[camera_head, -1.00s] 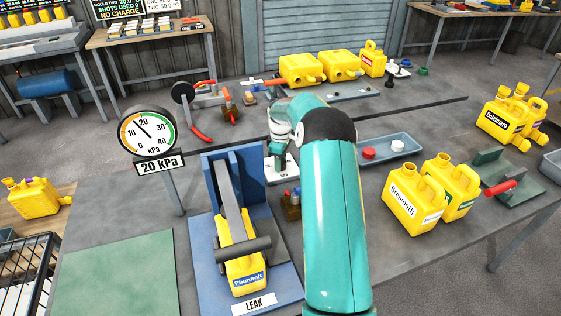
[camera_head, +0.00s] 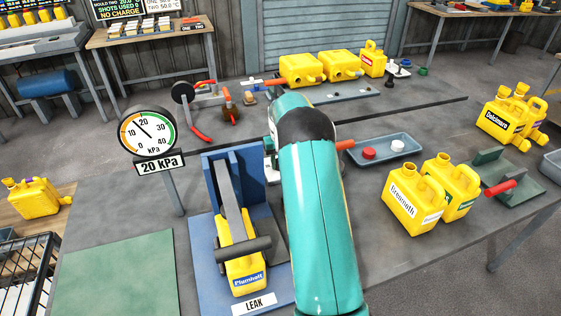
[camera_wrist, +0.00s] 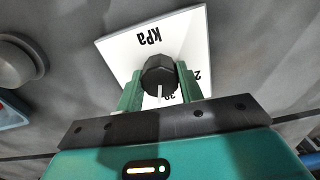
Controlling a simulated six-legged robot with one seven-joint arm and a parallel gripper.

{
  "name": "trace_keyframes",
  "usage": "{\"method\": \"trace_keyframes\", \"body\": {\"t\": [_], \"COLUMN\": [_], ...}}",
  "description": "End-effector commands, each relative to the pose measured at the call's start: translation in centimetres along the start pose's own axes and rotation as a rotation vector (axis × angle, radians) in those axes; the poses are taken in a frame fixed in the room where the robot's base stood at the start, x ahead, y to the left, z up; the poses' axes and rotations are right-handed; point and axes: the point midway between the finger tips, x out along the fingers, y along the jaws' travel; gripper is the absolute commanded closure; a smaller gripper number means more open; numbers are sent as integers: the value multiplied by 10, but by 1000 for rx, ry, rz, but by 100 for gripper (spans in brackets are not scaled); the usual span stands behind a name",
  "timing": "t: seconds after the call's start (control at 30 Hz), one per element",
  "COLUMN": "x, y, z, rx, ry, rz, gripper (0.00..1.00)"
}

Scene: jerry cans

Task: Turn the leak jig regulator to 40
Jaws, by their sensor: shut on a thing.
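The leak jig regulator is a black faceted knob (camera_wrist: 159,74) on a white plate (camera_wrist: 188,36) marked "kPa", seen upside down in the wrist view. My gripper (camera_wrist: 159,88) is shut on the knob, with one green finger on each side. The knob's white pointer line faces the bottom of the wrist view, beside partly hidden numbers. In the head view my arm hides the knob and my gripper; only a sliver of the plate shows. The round gauge (camera_head: 147,131) stands on a post, and its sign (camera_head: 161,164) reads "20 kPa".
The blue leak jig (camera_head: 209,269) holds a yellow can (camera_head: 245,272) under a clamp, left of my arm. To the right are a grey-blue tray (camera_head: 376,158) with red and white caps and two yellow cans (camera_head: 412,203).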

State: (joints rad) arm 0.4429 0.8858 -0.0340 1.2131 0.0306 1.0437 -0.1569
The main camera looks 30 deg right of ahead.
Motion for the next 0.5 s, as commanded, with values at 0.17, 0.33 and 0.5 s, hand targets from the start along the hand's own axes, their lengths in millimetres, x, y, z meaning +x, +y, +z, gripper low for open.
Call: {"method": "trace_keyframes", "body": {"t": [0.17,0.33,0.5], "x": [-1,-1,-2], "y": [-1,-1,0], "z": [-1,-1,-1], "rx": [165,324,472], "ry": [3,3,3], "rz": [1,1,1], "gripper": [86,86,86]}}
